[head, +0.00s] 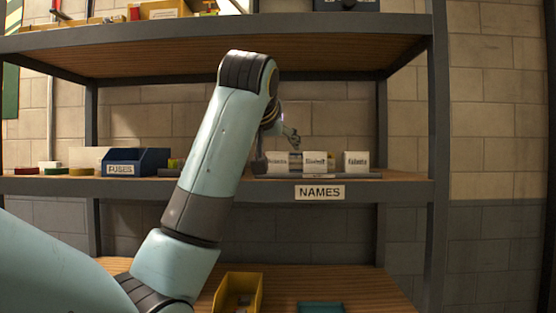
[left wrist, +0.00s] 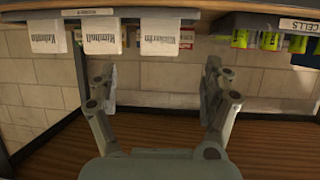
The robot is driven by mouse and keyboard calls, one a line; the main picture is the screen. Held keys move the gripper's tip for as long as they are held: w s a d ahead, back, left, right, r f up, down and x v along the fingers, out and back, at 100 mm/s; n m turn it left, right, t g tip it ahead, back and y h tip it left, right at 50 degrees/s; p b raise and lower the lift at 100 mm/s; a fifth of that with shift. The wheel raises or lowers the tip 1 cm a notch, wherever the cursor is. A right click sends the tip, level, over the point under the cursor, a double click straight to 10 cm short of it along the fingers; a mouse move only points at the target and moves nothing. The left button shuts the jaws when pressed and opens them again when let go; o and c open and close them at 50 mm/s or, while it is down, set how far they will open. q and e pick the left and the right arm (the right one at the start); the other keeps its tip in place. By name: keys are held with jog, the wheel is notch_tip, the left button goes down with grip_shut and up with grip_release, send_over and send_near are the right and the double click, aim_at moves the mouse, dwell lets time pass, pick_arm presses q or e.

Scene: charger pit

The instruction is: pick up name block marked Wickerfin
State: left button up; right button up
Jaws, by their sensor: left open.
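Three white name blocks stand in a row on the shelf marked NAMES: a left block (head: 278,162), a middle block (head: 315,162) and a right block (head: 356,162) in the head view. Their lettering is too small and blurred to tell surely which reads Wickerfin. In the left wrist view, which is upside down, the same row shows at the top, with one block (left wrist: 159,38) in line with the gap between my fingers. My left gripper (head: 277,148) is open and empty, in front of the left block and apart from it. My right gripper is not in view.
A blue FUSES bin (head: 136,162) stands left on the same shelf (head: 390,190). Yellow-green cells (left wrist: 270,40) show beside the blocks in the left wrist view. An upper shelf (head: 330,55) overhangs. A yellow bin (head: 238,292) stands on the lower shelf.

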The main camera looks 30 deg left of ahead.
aim_at(277, 155)
pick_arm(q)
jog(key=x, duration=0.4)
jog(key=shift+w+a+p, duration=0.3)
jog(key=x, duration=0.1)
jog(key=p+x, duration=0.1)
jog(key=x, duration=0.2)
jog(key=shift+w+r, duration=0.2)
jog(key=shift+w, duration=0.1)
jog(key=shift+w+a+f+p, duration=0.25)
jog(key=shift+w+p, duration=0.05)
jog(key=shift+w, duration=0.1)
jog(key=shift+s+d, duration=0.1)
jog(key=shift+c, duration=0.3)
jog(key=c, duration=1.2)
